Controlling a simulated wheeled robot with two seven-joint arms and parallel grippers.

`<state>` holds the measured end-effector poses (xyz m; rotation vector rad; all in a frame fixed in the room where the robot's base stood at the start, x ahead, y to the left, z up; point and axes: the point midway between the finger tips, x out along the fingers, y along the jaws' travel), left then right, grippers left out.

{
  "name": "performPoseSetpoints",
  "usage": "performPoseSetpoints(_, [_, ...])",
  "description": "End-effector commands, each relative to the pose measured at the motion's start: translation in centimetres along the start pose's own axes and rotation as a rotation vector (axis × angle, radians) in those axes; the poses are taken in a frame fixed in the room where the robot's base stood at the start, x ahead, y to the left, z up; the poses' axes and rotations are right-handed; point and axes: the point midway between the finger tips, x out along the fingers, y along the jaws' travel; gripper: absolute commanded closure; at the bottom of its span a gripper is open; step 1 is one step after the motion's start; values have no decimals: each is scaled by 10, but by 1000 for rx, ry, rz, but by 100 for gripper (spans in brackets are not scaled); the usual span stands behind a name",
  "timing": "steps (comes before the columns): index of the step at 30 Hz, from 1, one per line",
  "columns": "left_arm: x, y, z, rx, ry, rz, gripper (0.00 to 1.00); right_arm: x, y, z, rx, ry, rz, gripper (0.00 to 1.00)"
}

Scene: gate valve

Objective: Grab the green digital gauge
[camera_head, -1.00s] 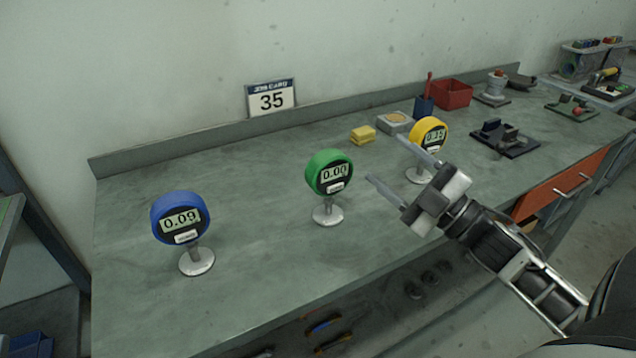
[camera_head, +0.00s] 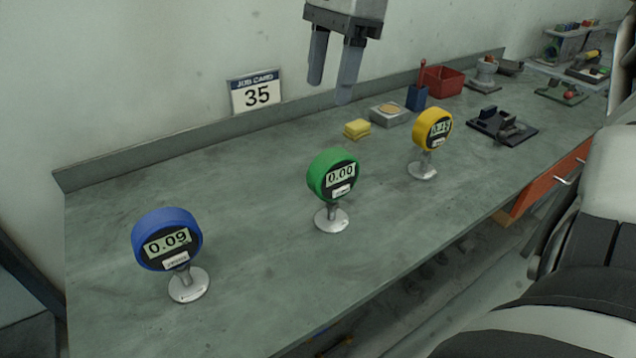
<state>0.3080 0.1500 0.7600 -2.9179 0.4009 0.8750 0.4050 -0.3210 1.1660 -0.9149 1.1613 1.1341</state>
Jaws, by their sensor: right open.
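The green digital gauge (camera_head: 333,177) stands upright on a round silver foot on the workbench, near the middle of the view. Its display reads 0.00. My right gripper (camera_head: 330,92) is at the top, fingers pointing down, above and behind the green gauge in the picture. Its two fingers are apart with nothing between them. A blue gauge (camera_head: 167,240) reading 0.09 stands to the left and nearer. A yellow gauge (camera_head: 433,131) stands to the right and farther back. My left gripper does not show.
The workbench (camera_head: 240,190) is clear around the green gauge. Behind are yellow sponges (camera_head: 357,129), a grey box (camera_head: 390,114), a blue cup (camera_head: 417,98), a red bin (camera_head: 443,81) and a dark fixture (camera_head: 502,126). A job card (camera_head: 256,92) reading 35 stands at the back edge.

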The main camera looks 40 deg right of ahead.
Motion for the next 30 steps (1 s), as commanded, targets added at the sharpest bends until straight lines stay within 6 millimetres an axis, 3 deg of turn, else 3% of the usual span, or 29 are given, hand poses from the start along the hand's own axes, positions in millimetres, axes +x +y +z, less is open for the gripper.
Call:
performPoseSetpoints(4, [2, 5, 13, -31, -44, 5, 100, -15, -2, 0, -84, 155, -9, 41])
performPoseSetpoints(8, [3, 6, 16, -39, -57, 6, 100, -11, -2, -2, -106, 196, -5, 41])
performPoseSetpoints(21, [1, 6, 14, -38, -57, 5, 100, 72, -2, -19, -104, 193, -4, 41])
performPoseSetpoints(30, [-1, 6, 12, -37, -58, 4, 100, 94, -1, -26, -103, 191, -4, 41])
